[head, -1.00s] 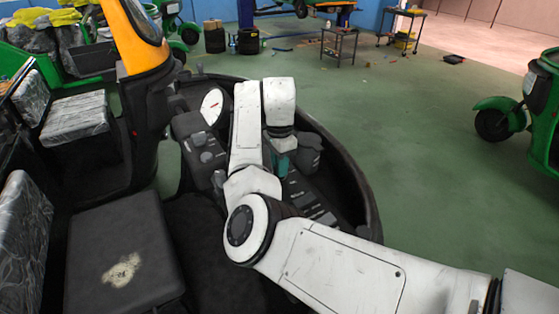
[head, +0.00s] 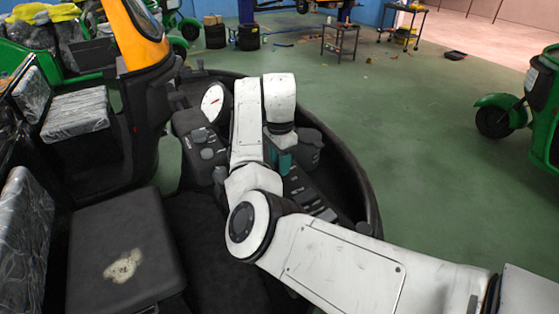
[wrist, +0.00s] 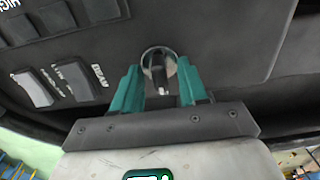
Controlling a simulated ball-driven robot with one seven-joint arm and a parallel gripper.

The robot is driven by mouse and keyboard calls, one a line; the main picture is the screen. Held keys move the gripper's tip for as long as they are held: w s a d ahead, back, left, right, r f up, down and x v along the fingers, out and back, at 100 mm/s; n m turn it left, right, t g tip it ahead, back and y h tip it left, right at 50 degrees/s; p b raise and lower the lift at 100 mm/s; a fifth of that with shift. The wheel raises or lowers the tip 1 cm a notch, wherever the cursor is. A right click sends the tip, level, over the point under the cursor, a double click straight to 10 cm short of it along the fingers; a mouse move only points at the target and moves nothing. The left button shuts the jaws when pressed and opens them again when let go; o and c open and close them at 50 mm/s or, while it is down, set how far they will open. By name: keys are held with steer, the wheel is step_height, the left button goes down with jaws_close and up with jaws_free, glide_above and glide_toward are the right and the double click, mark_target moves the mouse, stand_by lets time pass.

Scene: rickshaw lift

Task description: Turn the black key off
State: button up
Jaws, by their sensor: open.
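The black key (wrist: 159,72) sits in a round silver lock on the dark dashboard in the wrist view, with a small white mark at its lower end. My gripper (wrist: 160,84) is open, its two teal fingers on either side of the key, with gaps visible on both sides. The fingertips are close to the lock; I cannot tell their exact depth. In the head view my gripper (head: 281,162) is low over the control panel, and my arm hides the key there.
Grey rocker switches (wrist: 68,80) are left of the key. The dashboard (head: 205,145) carries a white round gauge (head: 213,103). A black seat (head: 125,250) is at the left. Open green floor (head: 420,140) lies right of the vehicle.

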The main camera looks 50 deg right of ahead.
step_height(320, 180, up, 11)
steer(key=b, duration=0.1)
stand_by(0.4)
steer(key=shift+f, duration=0.15)
stand_by(0.4)
